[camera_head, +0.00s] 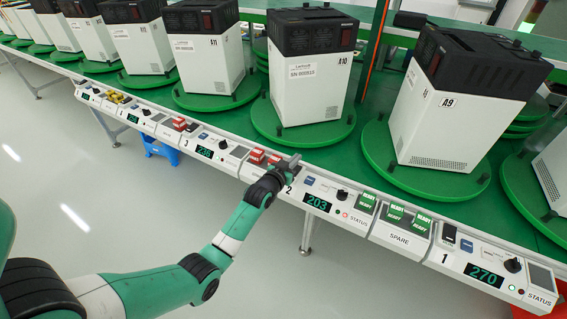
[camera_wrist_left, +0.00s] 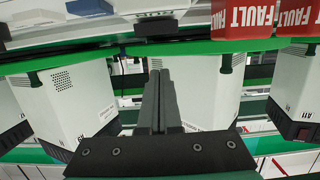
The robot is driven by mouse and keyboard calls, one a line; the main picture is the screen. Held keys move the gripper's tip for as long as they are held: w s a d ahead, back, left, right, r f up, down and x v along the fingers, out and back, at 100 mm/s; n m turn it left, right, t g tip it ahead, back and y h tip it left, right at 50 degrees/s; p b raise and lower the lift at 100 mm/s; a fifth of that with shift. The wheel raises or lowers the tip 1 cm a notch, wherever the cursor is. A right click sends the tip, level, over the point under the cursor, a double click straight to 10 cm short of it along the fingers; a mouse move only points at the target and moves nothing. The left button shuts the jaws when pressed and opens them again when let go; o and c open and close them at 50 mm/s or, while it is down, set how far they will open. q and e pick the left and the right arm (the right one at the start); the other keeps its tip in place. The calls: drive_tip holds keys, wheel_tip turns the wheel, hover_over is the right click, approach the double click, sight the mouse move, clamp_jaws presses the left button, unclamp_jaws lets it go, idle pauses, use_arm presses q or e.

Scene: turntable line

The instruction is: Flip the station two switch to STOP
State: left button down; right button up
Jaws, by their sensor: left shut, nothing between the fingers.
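The station two panel carries a green 203 display (camera_head: 317,203), a black knob (camera_head: 343,195) and a lit red status light. My left gripper (camera_head: 291,162) is over the left end of this panel, by the numeral 2, and hides the part where the switch would be. I cannot read the switch position. In the left wrist view, my left gripper (camera_wrist_left: 158,78) has its two fingers together with nothing between them. A dark fitting (camera_wrist_left: 155,26) shows beyond the fingertips there; I cannot tell whether it is the switch. My right gripper is not in view.
Red FAULT blocks (camera_wrist_left: 242,18) stand close beside the gripper; they also show in the head view (camera_head: 257,155). Green READY blocks (camera_head: 394,213) stand on the spare panel to the right. White and black machines (camera_head: 313,82) stand on green turntables (camera_head: 300,127) behind the panels.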

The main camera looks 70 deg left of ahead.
use_arm(q)
drive_tip(key=r+p+v, duration=0.1)
drive_tip(key=p+v, duration=0.3)
drive_tip(key=v, duration=0.6)
drive_tip(key=shift+r, duration=0.25)
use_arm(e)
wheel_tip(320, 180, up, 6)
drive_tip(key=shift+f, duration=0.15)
use_arm(q)
drive_tip(key=shift+w+a, duration=0.1)
drive_tip(key=shift+w, duration=0.15)
